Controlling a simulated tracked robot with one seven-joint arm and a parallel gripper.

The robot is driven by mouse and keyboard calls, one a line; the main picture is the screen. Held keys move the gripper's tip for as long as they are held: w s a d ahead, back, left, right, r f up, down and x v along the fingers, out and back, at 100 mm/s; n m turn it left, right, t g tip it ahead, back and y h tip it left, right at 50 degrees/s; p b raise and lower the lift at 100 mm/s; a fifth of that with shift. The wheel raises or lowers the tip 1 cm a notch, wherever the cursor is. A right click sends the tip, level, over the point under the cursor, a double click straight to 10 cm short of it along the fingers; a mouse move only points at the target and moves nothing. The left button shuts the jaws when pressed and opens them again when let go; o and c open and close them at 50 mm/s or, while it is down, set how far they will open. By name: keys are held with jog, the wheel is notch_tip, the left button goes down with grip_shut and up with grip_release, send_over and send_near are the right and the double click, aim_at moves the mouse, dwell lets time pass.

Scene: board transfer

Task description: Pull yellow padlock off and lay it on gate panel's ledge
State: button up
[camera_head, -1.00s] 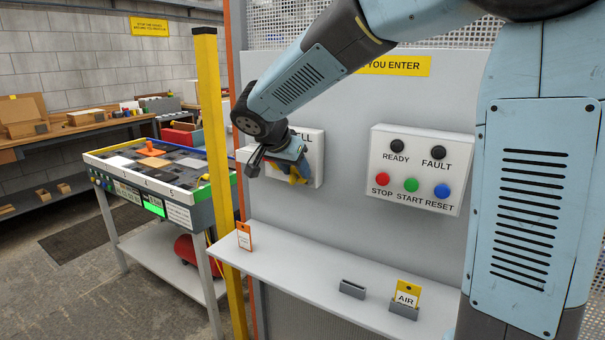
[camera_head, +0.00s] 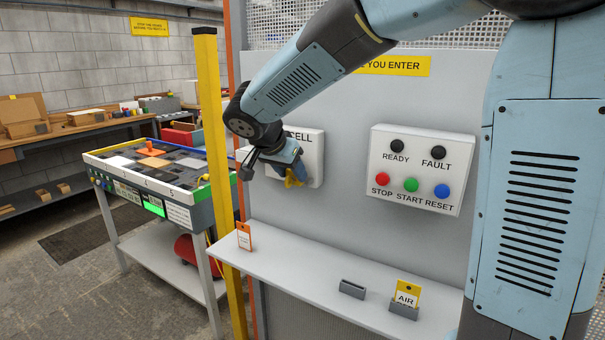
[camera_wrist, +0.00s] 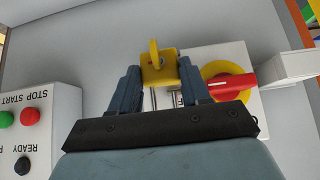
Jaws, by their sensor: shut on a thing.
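In the head view the padlock (camera_head: 293,180) is a small yellow patch below my gripper (camera_head: 290,172), in front of the white isolator box (camera_head: 313,150). The red handle (camera_wrist: 232,86) on its yellow disc is right of the padlock in the wrist view, and the padlock looks apart from it. The gate panel's ledge (camera_head: 310,276) is below my gripper.
An orange-edged tag (camera_head: 244,236) stands at the ledge's left end. A small grey holder (camera_head: 352,289) and a yellow AIR card (camera_head: 407,294) stand toward its right. Bare ledge lies between. A button box (camera_head: 417,170) is on the panel, right of my gripper.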

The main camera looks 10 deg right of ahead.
aim_at(285, 184)
jog(key=shift+s+a, duration=0.7)
jog(key=shift+s, duration=0.2)
jog(key=shift+s+a, duration=0.7)
jog(key=shift+s, duration=0.15)
